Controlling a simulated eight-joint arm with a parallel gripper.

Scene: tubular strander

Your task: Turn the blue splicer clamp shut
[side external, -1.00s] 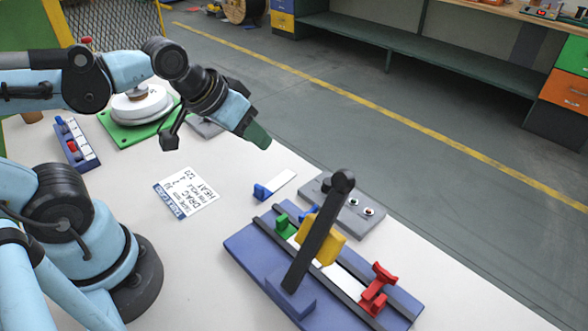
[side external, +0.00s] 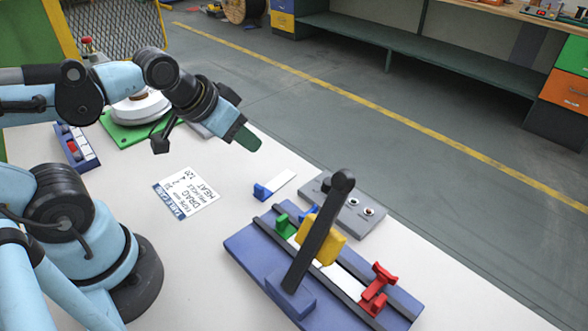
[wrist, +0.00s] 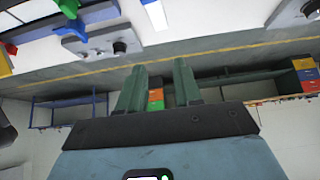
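The splicer (side external: 250,248) is a blue base with dark rails on the table at right of centre in the side external view. Its blue clamp (side external: 309,213) shows as a small blue piece between a green clamp (side external: 285,226) and a yellow block (side external: 330,240). The yellow block and a black lever (side external: 318,235) partly hide it, so its angle cannot be told. A blue clamp piece also shows at the upper left of the wrist view (wrist: 72,29). My gripper (side external: 250,140) is held up, left of and away from the splicer. Its green fingers (wrist: 158,70) are apart, with nothing between.
A grey box with knobs (side external: 366,222) sits behind the splicer. A white strip with a blue end (side external: 282,184) and a printed card (side external: 186,192) lie on the table. A red clamp (side external: 378,288) is at the splicer's right. The table's front middle is clear.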

